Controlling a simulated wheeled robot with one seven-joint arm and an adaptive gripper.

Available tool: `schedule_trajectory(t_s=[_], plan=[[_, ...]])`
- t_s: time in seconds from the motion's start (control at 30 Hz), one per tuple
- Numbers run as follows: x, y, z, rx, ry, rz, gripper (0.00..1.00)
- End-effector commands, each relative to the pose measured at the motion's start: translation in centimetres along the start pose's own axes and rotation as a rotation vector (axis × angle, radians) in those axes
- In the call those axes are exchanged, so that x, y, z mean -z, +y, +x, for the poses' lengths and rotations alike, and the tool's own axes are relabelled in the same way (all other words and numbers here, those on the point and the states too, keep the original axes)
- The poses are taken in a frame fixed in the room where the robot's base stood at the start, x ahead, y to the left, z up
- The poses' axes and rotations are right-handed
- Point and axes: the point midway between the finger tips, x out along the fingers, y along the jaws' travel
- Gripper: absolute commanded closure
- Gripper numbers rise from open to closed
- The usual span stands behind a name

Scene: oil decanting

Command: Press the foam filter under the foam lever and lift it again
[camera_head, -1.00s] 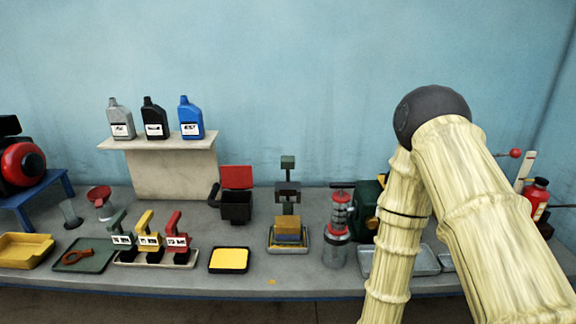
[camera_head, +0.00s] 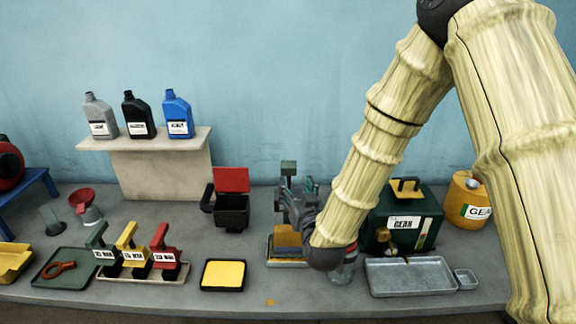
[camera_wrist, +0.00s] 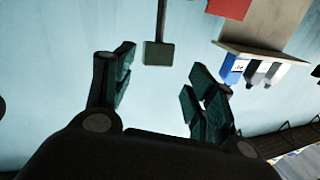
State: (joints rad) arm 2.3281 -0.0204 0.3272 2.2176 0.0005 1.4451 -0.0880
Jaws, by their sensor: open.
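The foam lever (camera_head: 288,168) stands near the middle of the bench, its green square handle at the top. The yellow foam filter (camera_head: 287,236) sits under it in a grey tray (camera_head: 286,262). My gripper (camera_head: 292,194) is in front of the lever in the head view, just below the handle, and hides much of the stand. In the wrist view my gripper (camera_wrist: 160,76) is open and empty. A dark green square on a rod (camera_wrist: 160,54), which looks like the lever's handle, shows beyond and between the fingertips, apart from them.
Left of the lever stand a black bin with a red lid (camera_head: 232,208) and a yellow pad in a black tray (camera_head: 222,275). Right are a green GEAR box (camera_head: 404,222), a metal tray (camera_head: 410,277) and a yellow jug (camera_head: 468,204). My arm partly covers a clear jar (camera_head: 343,272).

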Motion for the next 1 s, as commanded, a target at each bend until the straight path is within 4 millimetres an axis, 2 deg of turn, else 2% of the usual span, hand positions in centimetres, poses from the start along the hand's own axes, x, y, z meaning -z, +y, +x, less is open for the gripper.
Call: schedule_trajectory(t_s=[0.4, 0.6, 0.8, 1.0], plan=[[-0.2, 0.4, 7.0, -0.004, -0.006, 0.002, 0.44], [-0.3, 0.3, 9.5, -0.002, -0.007, 0.002, 0.44], [-0.6, 0.3, 10.7, -0.001, -0.009, 0.002, 0.44], [-0.6, 0.3, 10.8, -0.001, -0.008, 0.001, 0.44]])
